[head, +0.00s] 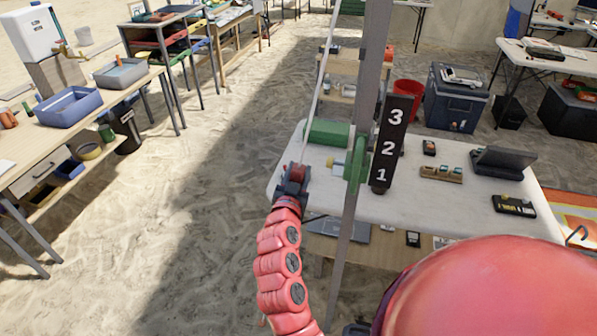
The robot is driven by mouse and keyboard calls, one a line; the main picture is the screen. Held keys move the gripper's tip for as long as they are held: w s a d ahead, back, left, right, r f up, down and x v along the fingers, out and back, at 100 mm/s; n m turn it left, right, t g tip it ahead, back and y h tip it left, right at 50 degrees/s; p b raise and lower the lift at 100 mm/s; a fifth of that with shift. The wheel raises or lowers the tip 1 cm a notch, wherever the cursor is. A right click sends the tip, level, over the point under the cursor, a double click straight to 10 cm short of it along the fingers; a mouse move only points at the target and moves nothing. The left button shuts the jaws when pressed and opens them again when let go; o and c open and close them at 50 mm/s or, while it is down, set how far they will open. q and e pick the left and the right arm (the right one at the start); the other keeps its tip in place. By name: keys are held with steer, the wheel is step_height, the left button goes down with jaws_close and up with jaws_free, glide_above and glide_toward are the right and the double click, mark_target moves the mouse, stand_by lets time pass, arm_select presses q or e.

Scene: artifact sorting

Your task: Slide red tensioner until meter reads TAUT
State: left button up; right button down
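My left gripper (293,186), dark at the end of a pink-red segmented arm, is at the left edge of the white table. Its fingers sit on either side of a small red piece, which looks like the red tensioner (298,172), and appear closed on it. A pale cord (317,90) runs from the top of the view down to this piece. A grey upright post (364,100) stands just right of it, with a green wheel (355,172) beside the post. No meter reading TAUT is legible. My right gripper is not in view.
A black board numbered 1 to 3 (390,140) stands by the post on the white table (440,212). A wooden bench (55,140) stands at left. Sandy floor is open between them.

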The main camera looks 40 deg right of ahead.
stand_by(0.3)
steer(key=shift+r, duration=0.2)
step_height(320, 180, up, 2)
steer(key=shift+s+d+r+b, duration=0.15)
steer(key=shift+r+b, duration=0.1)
steer(key=shift+b, duration=0.5)
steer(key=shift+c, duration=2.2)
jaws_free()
